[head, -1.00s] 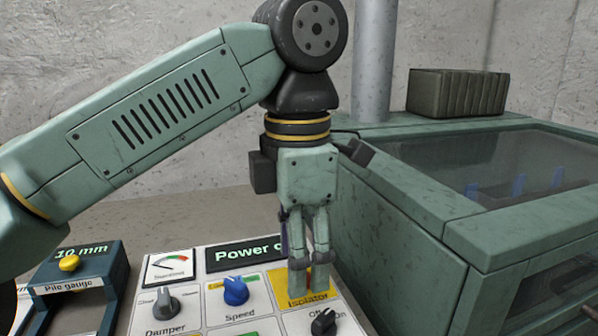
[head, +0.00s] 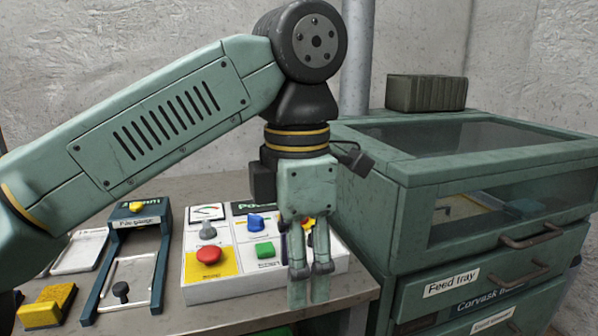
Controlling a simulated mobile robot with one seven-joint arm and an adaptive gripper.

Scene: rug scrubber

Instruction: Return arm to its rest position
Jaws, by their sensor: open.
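My arm reaches in from the left of the head view, and my gripper (head: 309,290) hangs down from it, fingers pointing at the floor. The gripper holds nothing that I can see. It is in front of the right part of the white control panel (head: 225,288) and hides some of that panel. The panel has a grey damper knob (head: 208,229), a blue speed knob (head: 256,222), a red button (head: 208,255) and a green button (head: 265,250). The isolator knob area is mostly behind my gripper.
A green machine cabinet (head: 400,215) with a feed tray drawer (head: 480,285) and protruding handles stands close on the right. A pile gauge (head: 137,222), a yellow sponge-like block (head: 47,305) and a pale tray (head: 80,252) are on the bench at left. The bench's front edge is below my gripper.

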